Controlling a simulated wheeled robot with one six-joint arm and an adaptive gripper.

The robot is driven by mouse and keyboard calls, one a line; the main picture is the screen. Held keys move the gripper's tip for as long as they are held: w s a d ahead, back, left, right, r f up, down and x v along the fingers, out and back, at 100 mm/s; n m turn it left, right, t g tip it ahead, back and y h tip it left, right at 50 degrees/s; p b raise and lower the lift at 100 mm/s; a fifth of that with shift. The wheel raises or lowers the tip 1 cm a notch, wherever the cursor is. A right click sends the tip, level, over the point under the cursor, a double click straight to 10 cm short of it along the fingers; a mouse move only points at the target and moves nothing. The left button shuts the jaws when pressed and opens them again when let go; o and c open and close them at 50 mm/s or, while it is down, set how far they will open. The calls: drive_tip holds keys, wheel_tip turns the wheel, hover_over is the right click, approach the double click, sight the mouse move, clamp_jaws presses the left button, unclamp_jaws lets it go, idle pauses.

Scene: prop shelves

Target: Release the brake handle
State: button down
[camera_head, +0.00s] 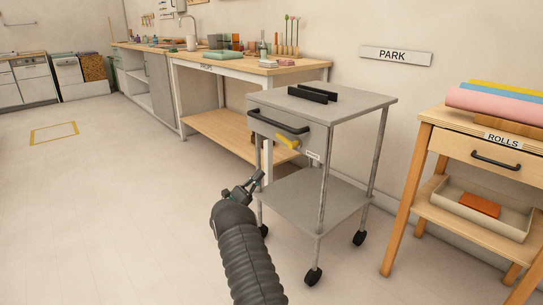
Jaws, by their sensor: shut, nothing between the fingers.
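A grey wheeled cart (345,103) stands at the middle right, under a wall sign reading PARK. A yellow handle (287,141), which looks like the brake handle, sticks out from the cart's front below a black bar handle (278,121). My gripper (254,181) is shut and empty. In the picture it lies below and left of the yellow handle, in front of the cart's left side. It appears apart from the yellow handle, though the depth between them is hard to judge. Black casters (313,276) show at the cart's feet; one is partly hidden near my arm.
A wooden table (433,124) marked ROLLS, with rolls on top and a tray below, stands close on the right. A workbench (250,70) with tools runs along the wall behind the cart. The floor on the left is clear, with a yellow taped rectangle (54,133).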

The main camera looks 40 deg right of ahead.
sight(286, 140)
drive_tip(key=a+r+p+x, duration=0.1)
drive_tip(key=a+r+x, duration=0.1)
drive_tip(key=x, duration=1)
drive_tip(key=shift+s+d+r, duration=0.2)
drive_tip(key=shift+s+d, duration=0.1)
